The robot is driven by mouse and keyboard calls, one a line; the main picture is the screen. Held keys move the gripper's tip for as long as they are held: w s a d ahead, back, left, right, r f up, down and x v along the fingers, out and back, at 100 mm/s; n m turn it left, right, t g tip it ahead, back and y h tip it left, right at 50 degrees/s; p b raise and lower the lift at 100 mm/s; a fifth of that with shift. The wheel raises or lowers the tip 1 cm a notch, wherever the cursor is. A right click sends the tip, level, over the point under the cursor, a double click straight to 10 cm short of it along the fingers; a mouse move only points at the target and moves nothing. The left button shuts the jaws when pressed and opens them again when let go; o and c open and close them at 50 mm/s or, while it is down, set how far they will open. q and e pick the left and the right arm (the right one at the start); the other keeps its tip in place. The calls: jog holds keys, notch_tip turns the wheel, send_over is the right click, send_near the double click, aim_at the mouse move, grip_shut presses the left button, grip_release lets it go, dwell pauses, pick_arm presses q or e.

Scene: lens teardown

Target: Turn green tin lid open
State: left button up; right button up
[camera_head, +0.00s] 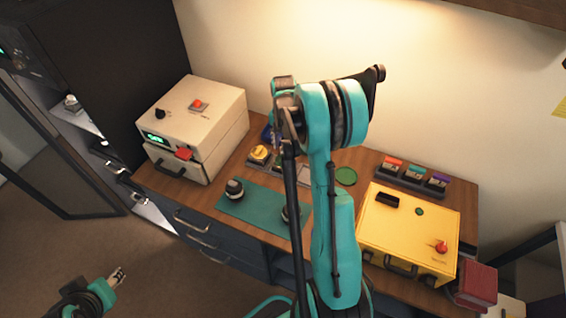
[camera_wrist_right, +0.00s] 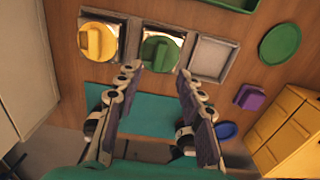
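The green tin (camera_wrist_right: 160,52) sits in a square holder in the right wrist view, with a raised grip bar across its round lid. To its left is a yellow tin (camera_wrist_right: 97,40) of the same kind, and to its right an empty square tray (camera_wrist_right: 210,57). My right gripper (camera_wrist_right: 158,74) is open and empty, its fingertips spread either side of the green tin's near edge. Whether they touch it I cannot tell. In the head view my right arm hides this gripper and most of the green tin. My left gripper (camera_head: 118,275) is low at the left, away from the bench.
A teal mat (camera_head: 258,208) with dark cylindrical parts lies in front of the tins. A green disc (camera_head: 346,176) lies to the right. A yellow box (camera_head: 410,228) stands front right, a white machine (camera_head: 200,115) at left, and a rack of coloured blocks (camera_head: 412,178) behind.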

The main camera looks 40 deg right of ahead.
notch_tip(320, 180, up, 6)
jog(key=p, duration=0.3)
jog(key=shift+p, duration=0.3)
jog(key=shift+f, duration=0.1)
dwell(0.3)
jog(key=s+a+r+m+t+b, duration=0.1)
jog(key=s+a+r+m+b, duration=0.2)
jog(key=a+m, duration=0.3)
jog(key=s+a+r+m+t+b, duration=0.2)
jog(key=a+m+b, duration=0.15)
jog(key=a, duration=0.45)
jog(key=s+a+f+m+t+b, duration=0.2)
jog(key=s+a+m+b, duration=0.1)
jog(key=s+a+m, duration=0.3)
jog(key=s+a+f+m+t+b, duration=0.2)
jog(key=s+a+m, duration=0.3)
jog(key=m, duration=0.3)
jog(key=shift+s+a+f+b, duration=0.35)
jog(key=shift+a+f+b, duration=0.15)
jog(key=shift+f+b, duration=0.1)
